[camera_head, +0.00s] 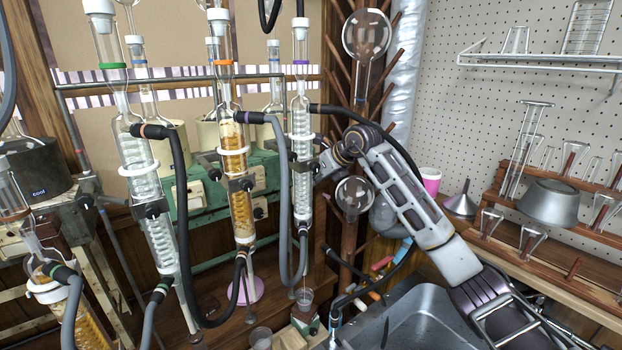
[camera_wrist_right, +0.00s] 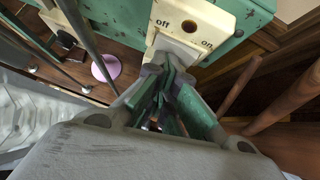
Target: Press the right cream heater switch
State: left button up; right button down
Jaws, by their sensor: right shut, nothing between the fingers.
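A cream switch plate (camera_wrist_right: 192,22) marked "off" and "on" shows in the right wrist view, on the green heater unit (camera_wrist_right: 110,15). It has a brown round spot between the words. My right gripper (camera_wrist_right: 168,82) is shut and empty, its fingertips right at the lower part of this plate. I cannot tell whether they touch it, and they hide part of it. In the head view my right arm reaches in from the lower right to the right end of the green unit (camera_head: 212,196), where glassware and hoses cover the fingertips. My left gripper is not in view.
Tall glass condensers stand in front of the unit, one clear (camera_head: 302,130) close to my right wrist and one amber (camera_head: 233,150). Black and grey hoses loop around them. A wooden peg rack (camera_head: 348,240) stands behind my arm. A metal sink (camera_head: 420,310) lies below it.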

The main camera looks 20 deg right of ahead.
jog(key=shift+w+d+r, duration=0.1)
jog(key=shift+d+r, duration=0.05)
jog(key=shift+d, duration=0.3)
jog(key=v, duration=0.7)
jog(key=shift+s+a+r, duration=0.2)
jog(key=shift+s, duration=0.2)
jog(key=shift+f, duration=0.1)
dwell(0.7)
